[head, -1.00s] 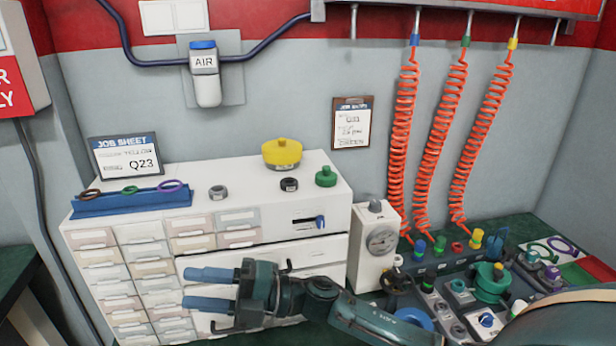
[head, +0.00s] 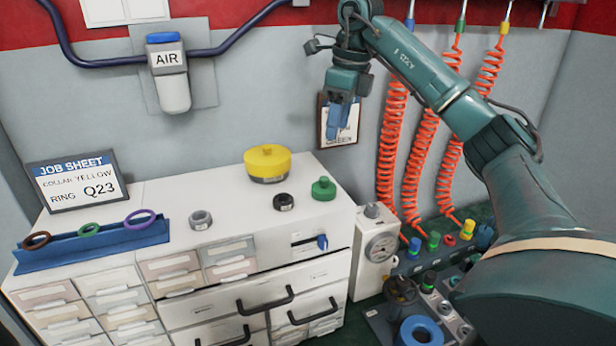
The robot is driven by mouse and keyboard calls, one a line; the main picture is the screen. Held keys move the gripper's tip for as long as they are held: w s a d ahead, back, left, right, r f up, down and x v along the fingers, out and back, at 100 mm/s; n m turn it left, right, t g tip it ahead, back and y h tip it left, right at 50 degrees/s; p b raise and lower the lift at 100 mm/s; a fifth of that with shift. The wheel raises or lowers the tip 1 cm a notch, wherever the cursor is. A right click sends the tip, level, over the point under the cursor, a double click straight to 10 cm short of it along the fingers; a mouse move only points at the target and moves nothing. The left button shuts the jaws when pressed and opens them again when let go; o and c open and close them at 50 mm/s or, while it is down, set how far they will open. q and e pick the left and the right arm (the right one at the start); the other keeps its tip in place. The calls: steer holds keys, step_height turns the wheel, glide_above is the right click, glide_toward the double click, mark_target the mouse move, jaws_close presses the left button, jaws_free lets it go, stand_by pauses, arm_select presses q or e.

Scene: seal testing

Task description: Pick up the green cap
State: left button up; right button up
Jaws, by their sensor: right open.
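The green cap (head: 324,189) stands upright on the right part of the white cabinet top, a small round piece with a knob on it. My right gripper (head: 340,122) is raised above and behind the cabinet, in front of the wall clipboard, with its blue fingers pointing down. It is open and empty, and well apart from the cap. The fingers overlap each other from this angle. My left gripper is out of view.
On the white cabinet (head: 215,243) near the cap are a black ring (head: 284,202), a yellow-topped part (head: 267,164) and a grey ring (head: 201,220). A blue rack (head: 95,246) holds coloured rings. Orange coiled hoses (head: 415,170) hang at right; a gauge box (head: 378,250) stands beside the cabinet.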

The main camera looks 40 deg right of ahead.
mark_target(325, 178)
steer(key=f, duration=0.2)
steer(key=f+b, duration=0.1)
steer(key=f, duration=0.4)
steer(key=shift+w+a+b, duration=0.2)
steer(key=shift+a+b, duration=0.05)
steer(key=shift+b, duration=0.15)
steer(key=shift+w+a+f, duration=0.1)
steer(key=shift+f, duration=0.35)
steer(key=f, duration=0.2)
steer(key=w+f+p, duration=0.1)
steer(key=f, duration=0.1)
steer(key=shift+w+a+f, duration=0.15)
steer(key=shift+a+f, duration=0.05)
steer(key=shift+f, duration=0.15)
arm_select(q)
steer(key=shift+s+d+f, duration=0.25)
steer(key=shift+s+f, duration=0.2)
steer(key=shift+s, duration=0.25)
arm_select(e)
steer(key=shift+c, duration=0.4)
jaws_close()
